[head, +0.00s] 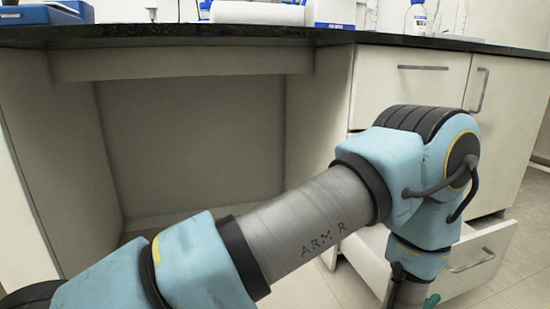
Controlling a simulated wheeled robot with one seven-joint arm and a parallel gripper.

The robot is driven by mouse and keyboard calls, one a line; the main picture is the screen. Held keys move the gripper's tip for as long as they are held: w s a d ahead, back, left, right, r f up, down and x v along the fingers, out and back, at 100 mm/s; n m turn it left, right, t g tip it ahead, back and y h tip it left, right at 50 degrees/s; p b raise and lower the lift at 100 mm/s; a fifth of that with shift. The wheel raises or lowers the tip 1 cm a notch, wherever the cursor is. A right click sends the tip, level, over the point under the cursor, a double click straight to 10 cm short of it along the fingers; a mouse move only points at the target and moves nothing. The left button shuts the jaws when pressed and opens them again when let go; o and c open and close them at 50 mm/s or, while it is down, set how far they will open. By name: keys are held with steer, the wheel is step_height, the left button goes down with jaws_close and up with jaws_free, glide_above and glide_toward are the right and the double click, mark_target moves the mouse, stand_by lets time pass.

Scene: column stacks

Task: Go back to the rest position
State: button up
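My arm crosses the picture from the lower left to the right, its grey link marked "ARM R". It bends down at the right, in front of an open lower drawer (488,245). The lower end of the arm runs out of the bottom edge of the picture. My gripper is below the picture, so I cannot see whether it is open or holds anything. A small piece of teal shows beside the lowest arm part, too little to tell what it is.
A dark counter top (200,33) carries a blue box (35,14), a white roll (257,12) and a bottle (416,18). An upper drawer (408,80) is shut. The knee space under the counter is empty. Tiled floor (520,240) shows at the right.

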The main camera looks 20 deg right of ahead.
steer(key=w+a+r+n+t+y+p, duration=0.1)
steer(key=w+a+r+n+y, duration=0.2)
steer(key=w, duration=0.5)
steer(key=w+a+r+n+t+y+p, duration=0.1)
steer(key=w+a+r+n, duration=0.3)
steer(key=w, duration=0.5)
steer(key=w+a+r+n+y+p, duration=0.1)
steer(key=w+a+r+n+y, duration=0.15)
steer(key=w+a, duration=0.4)
steer(key=w+a+r+n+y+p, duration=0.1)
steer(key=w+a+r+n+y, duration=0.2)
steer(key=a, duration=0.4)
steer(key=w+a+r+n+y+p, duration=0.1)
steer(key=w+a+r+n, duration=0.15)
steer(key=w+a, duration=0.4)
steer(key=s+a+r+n+g+y+p, duration=0.1)
steer(key=s+a+r+n, duration=0.2)
steer(key=a, duration=0.6)
steer(key=s+a+r+n+g+y+p, duration=0.1)
steer(key=s+a+r+n+g+y, duration=0.2)
steer(key=a, duration=0.6)
steer(key=s+a+r+n+p, duration=0.15)
steer(key=a+r+n, duration=0.25)
steer(key=a, duration=0.6)
step_height(320, 180, up, 38)
steer(key=s+p, duration=0.1)
steer(key=p, duration=3.6)
steer(key=shift+s+a+g, duration=0.25)
steer(key=shift+g, duration=0.05)
steer(key=shift+d+f, duration=0.15)
